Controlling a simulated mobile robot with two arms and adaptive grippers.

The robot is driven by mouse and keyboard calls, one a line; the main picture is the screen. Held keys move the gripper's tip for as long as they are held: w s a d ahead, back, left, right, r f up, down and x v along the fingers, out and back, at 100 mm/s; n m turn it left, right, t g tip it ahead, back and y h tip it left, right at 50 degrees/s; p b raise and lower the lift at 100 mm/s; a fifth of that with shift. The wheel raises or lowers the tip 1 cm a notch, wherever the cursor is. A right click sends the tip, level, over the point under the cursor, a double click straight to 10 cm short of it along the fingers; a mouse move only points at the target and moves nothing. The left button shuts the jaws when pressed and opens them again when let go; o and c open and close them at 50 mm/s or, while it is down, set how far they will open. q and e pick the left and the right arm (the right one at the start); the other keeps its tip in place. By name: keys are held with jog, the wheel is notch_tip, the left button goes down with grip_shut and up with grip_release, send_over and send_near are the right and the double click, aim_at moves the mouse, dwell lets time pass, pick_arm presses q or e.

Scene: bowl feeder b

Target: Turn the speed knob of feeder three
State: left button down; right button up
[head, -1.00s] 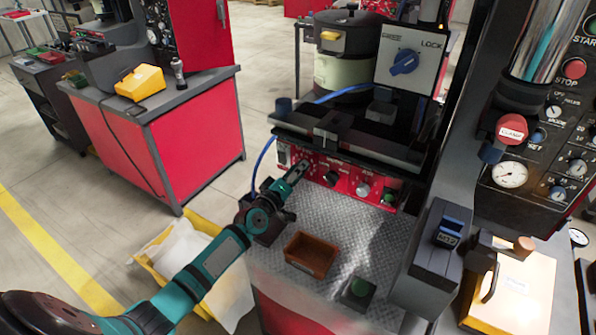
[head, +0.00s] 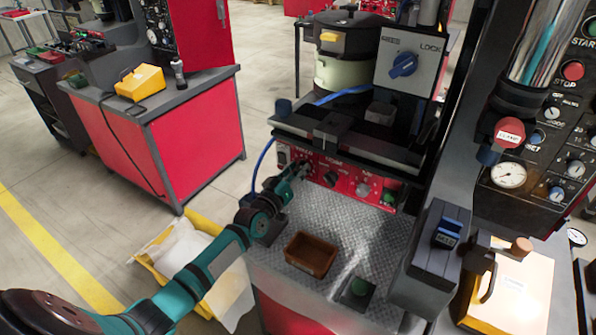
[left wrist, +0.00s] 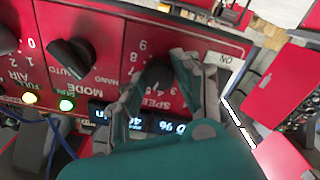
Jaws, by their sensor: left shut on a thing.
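The feeder's red control panel (head: 345,183) is on the front of the machine, above a metal plate. My left gripper (head: 303,170) is at its left part. In the left wrist view the panel is upside down, and the dark speed knob (left wrist: 156,74) sits between the fingers of my left gripper (left wrist: 158,84), beside the SPEED lettering and a number scale. The fingers are shut on the knob and partly hide it and its scale. A lit display (left wrist: 135,120) beside it is partly covered by my gripper. My right gripper is not in view.
The black mode knob (left wrist: 72,58) is next to the speed knob. A blue hose (head: 262,165) runs left of the machine.

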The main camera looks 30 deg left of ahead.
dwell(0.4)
pick_arm(q)
jog(key=c, duration=1)
grip_release()
jog(key=shift+o, duration=0.2)
jog(key=shift+s, duration=0.15)
jog(key=s+a, duration=0.1)
jog(key=s, duration=1)
jog(key=shift+s, duration=0.4)
jog(key=shift+d+f, duration=0.1)
